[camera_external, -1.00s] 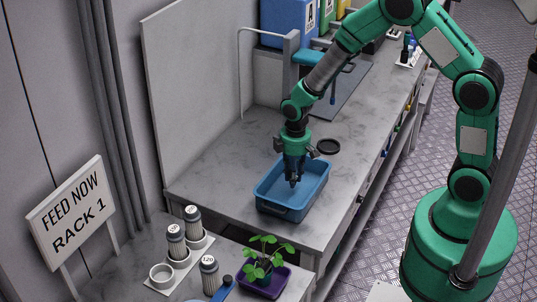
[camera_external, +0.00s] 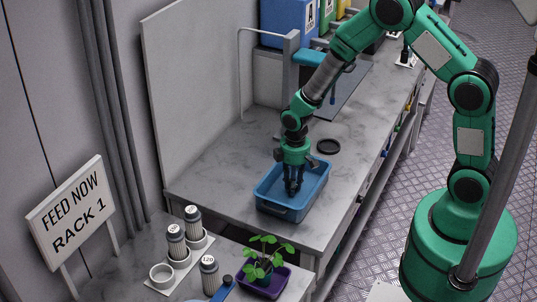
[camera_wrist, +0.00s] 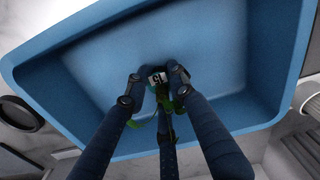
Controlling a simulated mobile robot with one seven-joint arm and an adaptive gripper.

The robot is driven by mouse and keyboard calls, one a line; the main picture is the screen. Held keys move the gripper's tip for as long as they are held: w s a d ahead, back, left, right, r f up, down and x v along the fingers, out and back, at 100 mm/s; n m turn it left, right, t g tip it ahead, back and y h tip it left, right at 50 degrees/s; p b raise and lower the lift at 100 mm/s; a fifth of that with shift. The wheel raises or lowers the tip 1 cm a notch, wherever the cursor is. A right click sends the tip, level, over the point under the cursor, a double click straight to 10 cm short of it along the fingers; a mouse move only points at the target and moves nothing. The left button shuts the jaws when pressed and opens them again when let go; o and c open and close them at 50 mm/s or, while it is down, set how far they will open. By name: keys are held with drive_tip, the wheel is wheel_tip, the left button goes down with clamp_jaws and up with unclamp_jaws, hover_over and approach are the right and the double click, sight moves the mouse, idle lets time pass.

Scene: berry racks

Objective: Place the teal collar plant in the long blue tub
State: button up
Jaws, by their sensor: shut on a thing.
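The blue tub (camera_external: 287,212) stands on the grey bench. Its sloping walls fill much of the wrist view (camera_wrist: 235,50). My gripper (camera_external: 293,190) points down inside the tub. In the wrist view my gripper (camera_wrist: 156,88) is shut on a small dark thing with a white number label (camera_wrist: 158,79) and green parts beside it. The fingers hide most of it, so I cannot tell whether it is a plant or has a teal collar. A leafy green plant (camera_external: 266,252) stands upright in a purple tray (camera_external: 279,284) at the front, away from my gripper.
White-capped jars (camera_external: 176,243) stand near a sign (camera_external: 70,212) at the front left. A dark ring (camera_external: 328,146) lies on the bench behind the tub. A grey mat (camera_external: 345,95) and coloured bins (camera_external: 285,22) are farther back. Bare bench lies left of the tub.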

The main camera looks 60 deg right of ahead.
drive_tip(key=shift+f, duration=0.15)
drive_tip(key=o, duration=1)
wheel_tip(320, 180, up, 12)
drive_tip(key=shift+d+r+p, duration=0.1)
drive_tip(key=shift+r+p, duration=0.1)
drive_tip(key=shift+p, duration=0.45)
